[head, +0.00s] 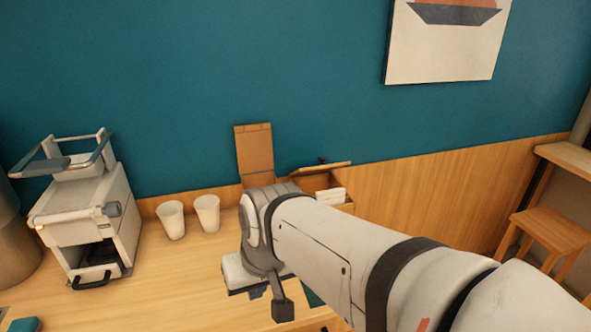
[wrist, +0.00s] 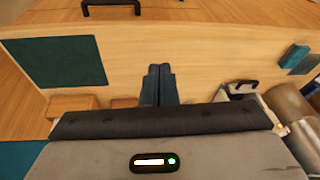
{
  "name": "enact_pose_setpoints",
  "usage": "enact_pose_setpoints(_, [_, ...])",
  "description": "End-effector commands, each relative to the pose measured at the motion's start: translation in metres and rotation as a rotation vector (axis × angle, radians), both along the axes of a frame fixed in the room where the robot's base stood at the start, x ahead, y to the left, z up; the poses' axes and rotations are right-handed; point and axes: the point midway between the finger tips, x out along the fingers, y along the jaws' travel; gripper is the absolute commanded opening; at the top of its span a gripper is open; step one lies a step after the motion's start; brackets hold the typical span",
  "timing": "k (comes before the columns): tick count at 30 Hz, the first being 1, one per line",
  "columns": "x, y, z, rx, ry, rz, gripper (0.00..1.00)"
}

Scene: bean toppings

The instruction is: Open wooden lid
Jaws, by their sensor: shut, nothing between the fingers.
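A wooden box (head: 347,207) stands against the wall behind my arm, with white packets (head: 331,195) inside its right part. One wooden lid (head: 254,151) stands upright at the left. A second wooden lid (head: 320,168) with a small black knob is raised at a slant over the right part. My arm hides much of the box front. My gripper (wrist: 158,70) is shut and empty above the counter, its two dark fingers together. In the head view, its fingertips are hidden or too unclear to tell. Brown box tops (wrist: 72,104) show behind the fingers in the wrist view.
Two white cups (head: 171,220) (head: 207,213) stand left of the box. A white machine (head: 90,225) with a black handle stands farther left. A dark green mat (wrist: 55,61) lies on the counter (wrist: 215,60). Bare counter surrounds the fingers in the wrist view.

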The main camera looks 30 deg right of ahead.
Motion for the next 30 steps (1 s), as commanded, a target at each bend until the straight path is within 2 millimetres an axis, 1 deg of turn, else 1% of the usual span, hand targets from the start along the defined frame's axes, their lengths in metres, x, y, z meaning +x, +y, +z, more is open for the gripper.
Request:
enact_pose_setpoints(1, [0.007, 0.004, -0.014, 0.064, 0.022, -0.059, 0.00])
enact_pose_setpoints(3, [0.021, 0.011, -0.026, 0.190, 0.052, -0.176, 0.00])
enact_pose_setpoints(5, [0.038, 0.017, -0.035, 0.320, 0.078, -0.295, 0.00])
enact_pose_setpoints(8, [0.074, 0.022, -0.047, 0.555, 0.114, -0.508, 0.00])
enact_pose_setpoints(9, [0.091, 0.021, -0.049, 0.651, 0.124, -0.591, 0.00])
enact_pose_setpoints(11, [0.117, 0.015, -0.053, 0.793, 0.135, -0.715, 0.00])
enact_pose_setpoints(12, [0.134, 0.008, -0.055, 0.891, 0.140, -0.798, 0.00])
enact_pose_setpoints(14, [0.162, -0.007, -0.057, 1.039, 0.140, -0.919, 0.00])
enact_pose_setpoints(15, [0.180, -0.020, -0.059, 1.139, 0.136, -0.998, 0.00])
enact_pose_setpoints(17, [0.206, -0.044, -0.062, 1.291, 0.125, -1.112, 0.00])
enact_pose_setpoints(18, [0.223, -0.064, -0.064, 1.394, 0.114, -1.186, 0.00])
enact_pose_setpoints(20, [0.245, -0.098, -0.068, 1.551, 0.089, -1.292, 0.00])
enact_pose_setpoints(21, [0.259, -0.124, -0.072, 1.658, 0.068, -1.360, 0.00])
enact_pose_setpoints(22, [0.267, -0.146, -0.075, 1.739, 0.048, -1.407, 0.00])
enact_pose_setpoints(23, [0.275, -0.167, -0.079, 1.820, 0.028, -1.452, 0.00])
enact_pose_setpoints(24, [0.282, -0.197, -0.084, 1.925, -0.004, -1.506, 0.00])
enact_pose_setpoints(26, [0.289, -0.241, -0.093, 2.076, -0.057, -1.577, 0.00])
enact_pose_setpoints(27, [0.291, -0.269, -0.099, 2.169, -0.094, -1.615, 0.00])
enact_pose_setpoints(30, [0.289, -0.330, -0.112, 2.370, -0.185, -1.677, 0.00])
